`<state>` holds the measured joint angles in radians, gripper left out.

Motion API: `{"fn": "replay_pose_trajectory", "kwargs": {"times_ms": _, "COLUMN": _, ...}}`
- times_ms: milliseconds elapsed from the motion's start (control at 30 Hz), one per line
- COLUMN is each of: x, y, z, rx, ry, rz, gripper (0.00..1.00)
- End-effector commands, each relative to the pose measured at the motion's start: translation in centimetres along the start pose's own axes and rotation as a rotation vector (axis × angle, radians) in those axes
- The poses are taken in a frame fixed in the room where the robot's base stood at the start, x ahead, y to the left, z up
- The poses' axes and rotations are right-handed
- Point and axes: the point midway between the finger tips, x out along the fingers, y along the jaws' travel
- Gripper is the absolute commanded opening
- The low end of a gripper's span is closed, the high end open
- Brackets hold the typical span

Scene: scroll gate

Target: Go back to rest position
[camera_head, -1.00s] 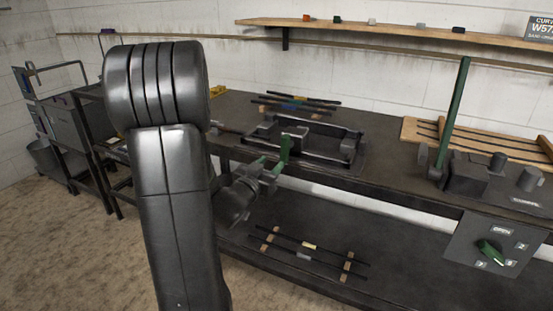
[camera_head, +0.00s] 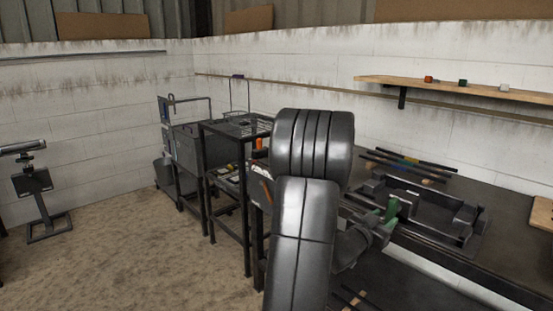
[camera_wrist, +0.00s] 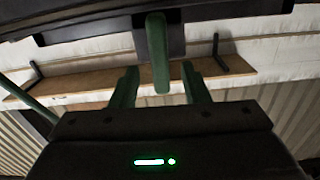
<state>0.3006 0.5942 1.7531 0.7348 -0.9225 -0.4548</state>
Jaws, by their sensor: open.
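My gripper (camera_head: 382,216) has green fingers and is at the front left side of a dark frame-like fixture (camera_head: 470,238) on the workbench. My arm's large dark links hide part of the bench in the head view. In the wrist view my gripper (camera_wrist: 160,72) is open, with two green fingers apart. A green upright bar (camera_wrist: 157,40) stands from a dark block between or just beyond them; whether the fingers touch it I cannot tell. The wrist picture appears upside down.
The dark workbench (camera_head: 515,262) runs along the wall at right, with several thin rods (camera_head: 410,160) on it. A wall shelf (camera_head: 450,87) is above. A black rack (camera_head: 225,165) stands left of my arm. The floor (camera_head: 130,240) at left is open.

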Motion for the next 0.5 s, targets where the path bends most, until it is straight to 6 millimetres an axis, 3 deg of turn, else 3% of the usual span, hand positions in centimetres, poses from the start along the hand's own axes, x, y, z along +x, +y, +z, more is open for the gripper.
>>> {"fn": "replay_pose_trajectory", "kwargs": {"times_ms": 200, "x": 4.1, "y": 0.1, "z": 0.0, "rx": 0.0, "ry": 0.001, "rz": 0.002, "gripper": 0.42}}
{"fn": "replay_pose_trajectory", "kwargs": {"times_ms": 500, "x": 6.9, "y": 0.0, "z": -0.1, "rx": 0.0, "ry": 0.002, "rz": 0.0, "gripper": 0.42}}
